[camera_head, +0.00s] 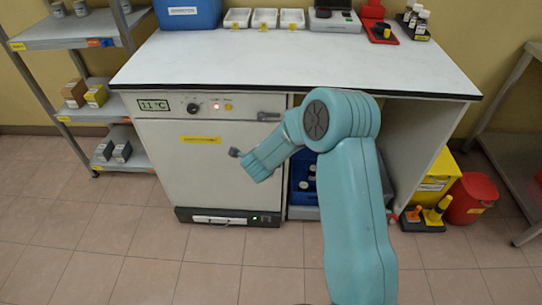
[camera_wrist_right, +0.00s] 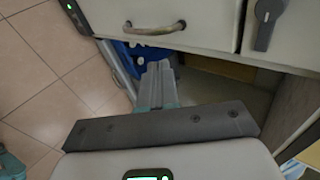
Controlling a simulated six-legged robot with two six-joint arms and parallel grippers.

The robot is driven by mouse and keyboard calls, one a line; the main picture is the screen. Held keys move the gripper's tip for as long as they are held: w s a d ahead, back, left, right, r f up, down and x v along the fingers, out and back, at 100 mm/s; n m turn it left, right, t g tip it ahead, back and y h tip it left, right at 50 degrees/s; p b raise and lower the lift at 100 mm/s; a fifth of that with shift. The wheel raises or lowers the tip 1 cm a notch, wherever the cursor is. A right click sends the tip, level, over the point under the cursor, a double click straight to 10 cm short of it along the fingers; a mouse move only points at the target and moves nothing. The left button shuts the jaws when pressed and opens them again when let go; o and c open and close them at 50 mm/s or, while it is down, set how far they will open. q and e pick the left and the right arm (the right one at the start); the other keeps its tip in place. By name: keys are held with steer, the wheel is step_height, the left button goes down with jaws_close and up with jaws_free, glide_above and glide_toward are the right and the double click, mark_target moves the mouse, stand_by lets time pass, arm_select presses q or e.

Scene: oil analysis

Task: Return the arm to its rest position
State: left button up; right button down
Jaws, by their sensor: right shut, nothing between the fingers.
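My right arm comes into the head view from the bottom right, bent at the elbow, with its forearm reaching left in front of the white cabinet (camera_head: 185,165). In the right wrist view, my right gripper (camera_wrist_right: 158,68) has its grey fingers together, with nothing between them. The fingers show below the cabinet's door handle (camera_wrist_right: 152,28); I cannot tell how far apart they are. The head view does not show the fingertips clearly. The cabinet door looks closed. My left gripper is not in view.
The white worktop (camera_head: 300,62) lies above the cabinet, with trays and bottles at the back. Blue crates (camera_head: 302,175) stand under it. A yellow bin (camera_head: 432,180) and red bucket (camera_head: 472,197) stand at right, shelves (camera_head: 75,35) at left. The front floor is clear.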

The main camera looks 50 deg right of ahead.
steer(key=v, duration=0.6)
steer(key=shift+s+r+p, duration=0.2)
steer(key=shift+p, duration=0.25)
